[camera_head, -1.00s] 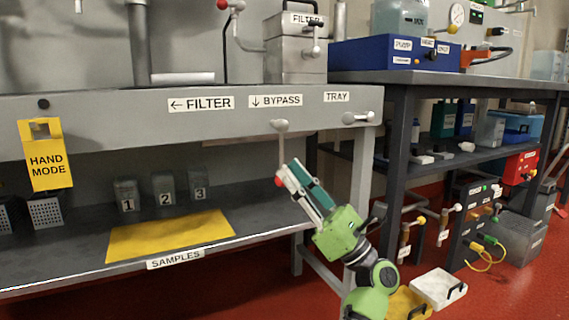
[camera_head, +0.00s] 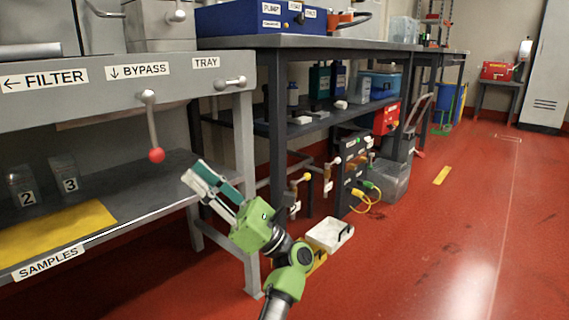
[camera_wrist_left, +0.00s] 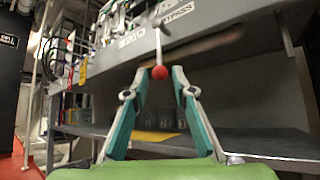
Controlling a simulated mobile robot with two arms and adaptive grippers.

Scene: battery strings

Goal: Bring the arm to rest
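My left gripper (camera_head: 193,174) shows in the head view in front of the grey bench. Its teal fingers point up and left, and nothing is between them. In the left wrist view the fingers of my left gripper (camera_wrist_left: 159,73) are spread apart. A lever with a red ball knob (camera_head: 156,155) hangs down from the bench front, below the BYPASS label. The knob is just up and left of the fingertips in the head view, with a gap between. In the left wrist view the red knob (camera_wrist_left: 160,72) appears beyond the gap between the fingertips. My right gripper is not in view.
The bench's lower shelf (camera_head: 130,205) holds a yellow mat (camera_head: 60,232) and numbered sample containers (camera_head: 64,174). A dark table (camera_head: 330,42) with loaded shelves stands to the right. A white box (camera_head: 330,234) is on the floor behind my arm. The red floor (camera_head: 440,240) at right is open.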

